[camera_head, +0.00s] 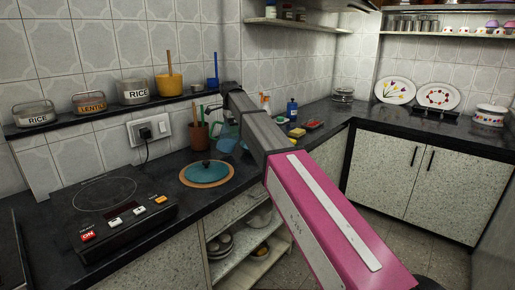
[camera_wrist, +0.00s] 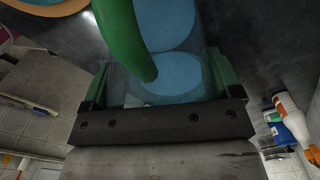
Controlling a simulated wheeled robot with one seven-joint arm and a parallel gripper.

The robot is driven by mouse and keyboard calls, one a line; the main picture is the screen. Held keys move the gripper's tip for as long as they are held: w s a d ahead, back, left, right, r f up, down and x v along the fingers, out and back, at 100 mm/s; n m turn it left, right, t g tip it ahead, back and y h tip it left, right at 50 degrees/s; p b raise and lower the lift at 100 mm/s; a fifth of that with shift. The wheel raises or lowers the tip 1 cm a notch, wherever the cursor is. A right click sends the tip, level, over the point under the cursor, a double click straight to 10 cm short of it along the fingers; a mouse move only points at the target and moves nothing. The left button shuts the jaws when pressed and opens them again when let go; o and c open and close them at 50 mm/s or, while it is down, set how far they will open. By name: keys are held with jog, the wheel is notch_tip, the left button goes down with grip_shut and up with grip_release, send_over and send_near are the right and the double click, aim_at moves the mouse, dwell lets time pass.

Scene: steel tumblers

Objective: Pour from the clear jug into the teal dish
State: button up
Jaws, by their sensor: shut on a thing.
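The clear jug (camera_head: 231,130), see-through with a green handle, is at the back counter in the head view, partly behind my arm. In the wrist view its thick green handle (camera_wrist: 127,40) curves down between my gripper's fingers (camera_wrist: 160,82). My gripper is shut on the jug; in the head view the fingers are hard to make out. A round blue shape (camera_wrist: 172,22) shows in the wrist view, with a second below it (camera_wrist: 180,75). Light blue shapes also show by the jug in the head view.
A brown utensil pot (camera_head: 199,137) stands behind. A blue bottle (camera_head: 292,109) and a white bottle (camera_head: 265,102) stand right of my arm. The hob (camera_head: 120,215) is front left.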

aim_at(224, 130)
jog(key=shift+s+a+t+h+b, duration=0.2)
jog(key=shift+a+h, duration=0.25)
jog(key=shift+h, duration=0.05)
jog(key=shift+s+a+t+h+b, duration=0.15)
jog(key=shift+a+t+h, duration=0.05)
jog(key=shift+a+h, duration=0.3)
jog(key=shift+s+a+f+t+h+b, duration=0.2)
jog(key=shift+a+h, duration=0.1)
jog(key=shift+h, duration=0.2)
jog(key=shift+s+a+f+t+h+b, duration=0.1)
jog(key=shift+a+f+t+h+b, duration=0.15)
jog(key=shift+h, duration=0.25)
jog(key=shift+r, duration=0.1)
jog(key=shift+r, duration=0.1)
notch_tip(224, 130, up, 6)
jog(key=shift+f, duration=0.1)
jog(key=s+d+n+t+y, duration=0.1)
jog(key=s+d+n, duration=0.2)
jog(key=d, duration=0.9)
jog(key=s+d+n, duration=0.3)
jog(key=s+d, duration=0.3)
jog(key=d, duration=0.7)
jog(key=s+d+n+t+y, duration=0.1)
jog(key=s+d+n, duration=0.3)
jog(key=d, duration=0.9)
jog(key=shift+s+f+t+y, duration=0.2)
jog(key=shift+f+t+y, duration=0.1)
jog(key=shift+t, duration=0.05)
jog(key=shift+d, duration=0.1)
